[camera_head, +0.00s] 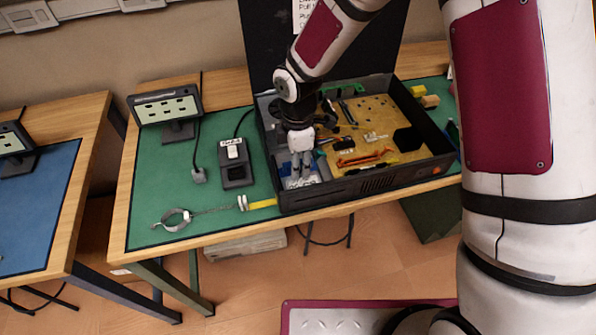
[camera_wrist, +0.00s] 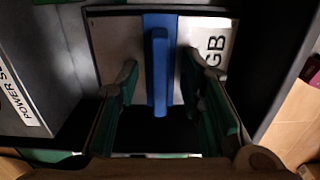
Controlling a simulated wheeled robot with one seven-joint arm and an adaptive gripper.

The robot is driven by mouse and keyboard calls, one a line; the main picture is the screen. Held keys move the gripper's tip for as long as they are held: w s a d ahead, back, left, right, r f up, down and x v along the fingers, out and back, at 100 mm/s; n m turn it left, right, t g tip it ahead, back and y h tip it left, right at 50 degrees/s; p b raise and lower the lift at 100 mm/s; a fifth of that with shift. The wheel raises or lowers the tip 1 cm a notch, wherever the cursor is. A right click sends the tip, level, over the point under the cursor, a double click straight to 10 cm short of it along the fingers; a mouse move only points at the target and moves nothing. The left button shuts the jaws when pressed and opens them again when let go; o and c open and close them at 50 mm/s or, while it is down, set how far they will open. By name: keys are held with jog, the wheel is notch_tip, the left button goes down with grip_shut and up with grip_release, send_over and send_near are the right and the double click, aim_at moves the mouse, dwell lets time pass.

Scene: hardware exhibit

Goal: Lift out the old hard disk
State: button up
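The hard disk (camera_wrist: 110,40) is a silver block in the wrist view, with a white label reading "GB" on its right. A blue strip with a raised blue pull tab (camera_wrist: 160,85) runs over its middle. My gripper (camera_wrist: 163,72) is open, one finger on each side of the blue tab, with a gap to it on both sides. In the head view my gripper (camera_head: 301,172) points down into the front left corner of the open black computer case (camera_head: 380,187). The disk there is mostly hidden by the fingers.
A box labelled "POWER S..." (camera_wrist: 25,105) stands left of the disk in the wrist view. Case walls are close by. The case holds a yellow-brown board (camera_head: 375,118) with loose parts. A switch box (camera_head: 235,165) and wrist strap (camera_head: 175,218) lie on the green mat (camera_head: 150,190).

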grip_shut()
notch_tip(320, 180, up, 10)
jog(key=shift+r, duration=0.1)
dwell(0.7)
